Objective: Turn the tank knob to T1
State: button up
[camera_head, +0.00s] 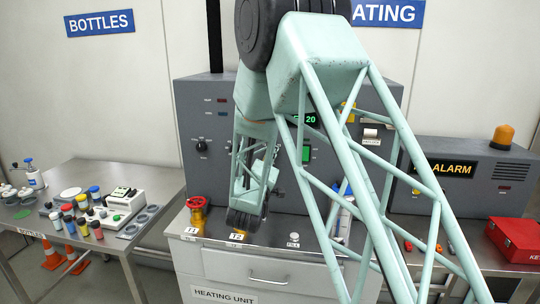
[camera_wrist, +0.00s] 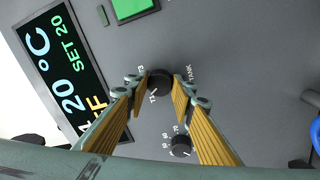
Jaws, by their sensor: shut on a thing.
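The tank knob (camera_wrist: 160,83) is a round black knob on the grey panel in the wrist view, beside the printed word TANK. Small position labels sit around it; one near its lower left looks like T1. Which way its pointer faces is too small to tell. My gripper (camera_wrist: 161,88) has its two yellow ribbed fingers on either side of the knob, shut on it.
A second black knob (camera_wrist: 181,146) lies close below, between the fingers. A display (camera_wrist: 62,70) reads 20 °C, SET 20, near a green button (camera_wrist: 132,8). In the head view, a red valve (camera_head: 197,203) stands at T1. A bottle table (camera_head: 75,175) is left, a red box (camera_head: 515,238) right.

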jog(key=shift+n+p, duration=0.4)
jog(key=shift+n, duration=1.7)
jog(key=o, duration=0.9)
jog(key=shift+s, duration=0.1)
jog(key=shift+s+a+f, duration=0.15)
jog(key=shift+s+a, duration=0.05)
jog(key=shift+s, duration=1.75)
jog(key=shift+s+a+f, duration=0.1)
jog(key=shift+s+a, duration=0.05)
jog(key=shift+s, duration=1.8)
jog(key=shift+s+a+f, duration=0.15)
jog(key=shift+s+a, duration=0.05)
jog(key=shift+s, duration=1.75)
jog(key=shift+d+r, duration=0.1)
jog(key=shift+r, duration=0.05)
